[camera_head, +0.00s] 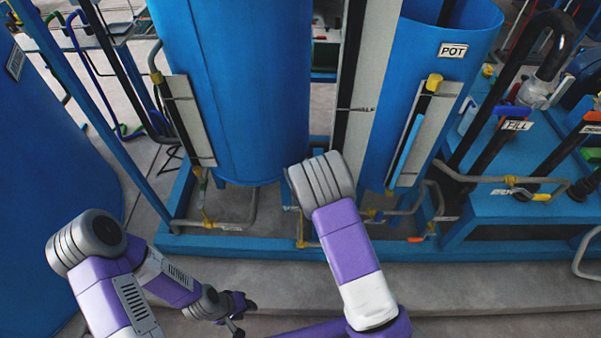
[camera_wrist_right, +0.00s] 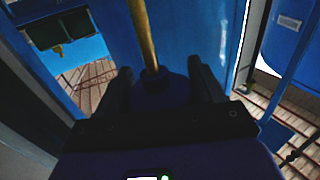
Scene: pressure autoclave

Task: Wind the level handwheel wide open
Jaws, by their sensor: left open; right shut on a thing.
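In the right wrist view, a dark blue, round handwheel (camera_wrist_right: 162,84) on a brass-coloured stem (camera_wrist_right: 143,35) sits between the two black fingers of my right gripper (camera_wrist_right: 160,72). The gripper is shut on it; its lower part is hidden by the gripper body. No label shows on this wheel, and how far it is wound cannot be told. In the head view, my right arm hides the right gripper and the wheel. My left gripper (camera_head: 241,313) is open and empty, low over the floor and away from the pipework.
Blue tank (camera_head: 250,80) and the tank marked POT (camera_head: 453,50) stand on a blue frame (camera_head: 270,246). Sight gauges and thin pipes run along their fronts. A FILL valve (camera_head: 516,125) and black pipes stand right. Grey floor (camera_head: 480,290) in front is clear.

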